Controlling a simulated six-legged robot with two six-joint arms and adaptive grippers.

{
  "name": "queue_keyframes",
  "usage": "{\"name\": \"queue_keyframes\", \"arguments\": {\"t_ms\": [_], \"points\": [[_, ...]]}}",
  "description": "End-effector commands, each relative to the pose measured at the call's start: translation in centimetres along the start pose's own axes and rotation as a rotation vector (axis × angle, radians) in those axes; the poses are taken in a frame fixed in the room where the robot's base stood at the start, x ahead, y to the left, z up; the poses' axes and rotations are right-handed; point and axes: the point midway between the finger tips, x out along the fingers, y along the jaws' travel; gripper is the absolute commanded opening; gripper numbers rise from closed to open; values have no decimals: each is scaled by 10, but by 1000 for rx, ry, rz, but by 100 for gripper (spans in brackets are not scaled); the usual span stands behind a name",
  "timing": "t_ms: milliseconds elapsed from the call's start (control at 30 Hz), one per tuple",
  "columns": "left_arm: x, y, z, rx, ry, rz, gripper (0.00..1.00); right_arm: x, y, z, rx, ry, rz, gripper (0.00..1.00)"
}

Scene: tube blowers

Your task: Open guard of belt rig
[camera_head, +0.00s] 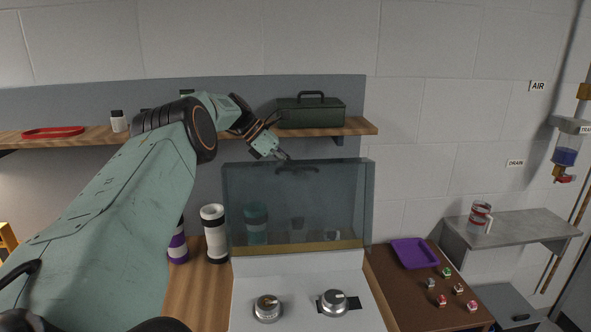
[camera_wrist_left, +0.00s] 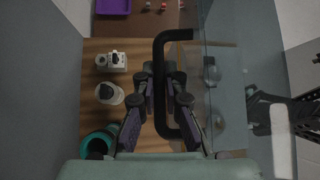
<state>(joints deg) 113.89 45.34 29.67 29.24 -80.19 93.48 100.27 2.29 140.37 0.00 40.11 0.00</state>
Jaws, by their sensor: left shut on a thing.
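The belt rig has a pale front panel (camera_head: 300,272) with two knobs, one at the left (camera_head: 268,307) and one at the right (camera_head: 333,301). Its clear, tinted guard (camera_head: 335,205) stands roughly upright above the panel. A dark handle (camera_head: 310,170) shows near the guard's top edge. My right gripper is out of view.
A shelf (camera_head: 362,127) behind the guard holds a green toolbox (camera_head: 325,112), a white bottle (camera_head: 119,122) and a red ring (camera_head: 53,132). Cups (camera_head: 215,235) stand left of the rig. A purple tray (camera_head: 414,253) and several small parts lie at the right.

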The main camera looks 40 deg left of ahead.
Motion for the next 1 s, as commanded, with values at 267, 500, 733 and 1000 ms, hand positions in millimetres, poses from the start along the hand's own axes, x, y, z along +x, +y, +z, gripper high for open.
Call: {"name": "queue_keyframes", "arguments": {"t_ms": [267,500,733,1000], "points": [[0,1,2,1,-3,0,17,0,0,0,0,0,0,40],[0,2,1,1,-1,1,21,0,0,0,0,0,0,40],[0,3,1,1,-1,1,21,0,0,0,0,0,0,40],[-2,5,2,19,-3,20,21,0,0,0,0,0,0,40]]}}
